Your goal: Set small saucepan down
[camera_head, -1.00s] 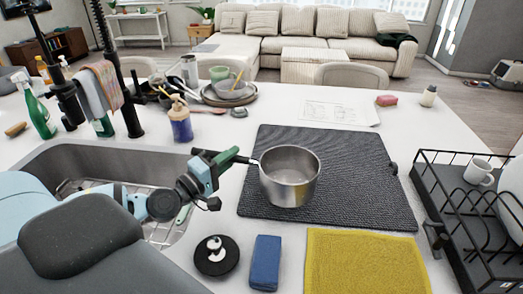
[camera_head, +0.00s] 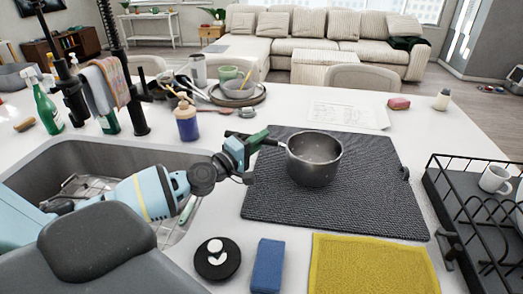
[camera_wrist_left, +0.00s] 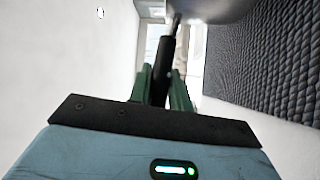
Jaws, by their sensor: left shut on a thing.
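A small steel saucepan (camera_head: 314,160) is upright over the dark textured drying mat (camera_head: 330,212) in the head view. I cannot tell whether its base touches the mat. Its dark handle points left, and my left gripper (camera_head: 258,141) is shut on it at the mat's left edge. In the left wrist view the black handle (camera_wrist_left: 165,62) lies between the green fingers of the left gripper (camera_wrist_left: 165,88). My right gripper is not in view.
A sink (camera_head: 85,160) lies on the left. A blue sponge (camera_head: 267,265), a black round item (camera_head: 217,259) and a yellow cloth (camera_head: 370,266) lie in front of the mat. A black dish rack (camera_head: 470,205) with a white mug (camera_head: 495,179) stands right. Mat around the pan is bare.

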